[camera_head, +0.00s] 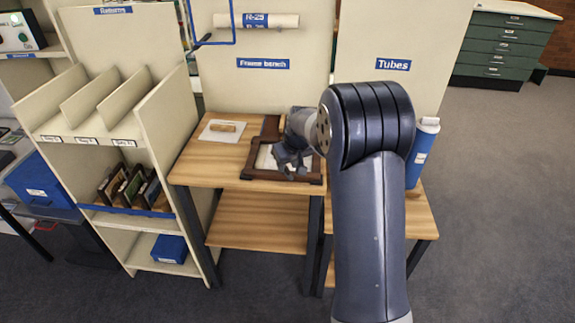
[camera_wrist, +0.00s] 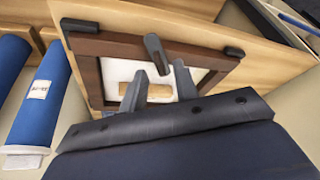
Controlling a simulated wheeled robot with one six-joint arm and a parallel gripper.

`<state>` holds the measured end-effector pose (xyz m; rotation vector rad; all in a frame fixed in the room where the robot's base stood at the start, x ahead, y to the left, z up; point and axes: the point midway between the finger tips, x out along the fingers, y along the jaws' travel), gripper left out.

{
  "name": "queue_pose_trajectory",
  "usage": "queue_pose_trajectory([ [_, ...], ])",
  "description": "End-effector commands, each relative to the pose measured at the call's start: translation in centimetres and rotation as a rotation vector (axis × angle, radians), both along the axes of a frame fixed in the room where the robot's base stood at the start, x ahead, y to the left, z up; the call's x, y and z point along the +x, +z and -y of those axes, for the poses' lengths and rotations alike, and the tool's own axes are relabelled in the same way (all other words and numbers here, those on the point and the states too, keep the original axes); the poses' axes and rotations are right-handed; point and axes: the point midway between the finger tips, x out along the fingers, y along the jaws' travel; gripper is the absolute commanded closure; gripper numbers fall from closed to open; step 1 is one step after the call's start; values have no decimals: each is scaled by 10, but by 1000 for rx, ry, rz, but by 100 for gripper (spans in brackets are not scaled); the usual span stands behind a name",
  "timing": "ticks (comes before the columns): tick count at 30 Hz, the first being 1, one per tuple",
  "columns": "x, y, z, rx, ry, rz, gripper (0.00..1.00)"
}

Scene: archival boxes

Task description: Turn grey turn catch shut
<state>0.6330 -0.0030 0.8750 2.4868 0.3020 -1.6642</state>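In the wrist view a dark brown picture frame (camera_wrist: 92,72) lies on the wooden bench, with a white panel (camera_wrist: 120,68) inside it and a tan block (camera_wrist: 160,91) on the panel. The grey turn catch (camera_wrist: 155,50) is at the frame's upper rail and points inward over the white panel. My gripper (camera_wrist: 159,69) is open, one finger on each side of the catch's inner end. I cannot tell if a finger touches it. In the head view my gripper (camera_head: 291,166) is over the frame (camera_head: 262,175) and hides the catch.
A white board (camera_head: 211,135) with a tan block lies left of the frame. A blue tube (camera_head: 422,155) stands on the right. A cream shelf unit (camera_head: 155,120) stands left, and a back panel (camera_head: 262,90) rises behind the bench.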

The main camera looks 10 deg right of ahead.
Motion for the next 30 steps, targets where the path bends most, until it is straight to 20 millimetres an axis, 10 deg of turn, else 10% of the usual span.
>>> queue_pose_trajectory([
  [14,6,-13,-2,0,0,1,71],
  [30,5,-13,-1,0,0,1,100],
])
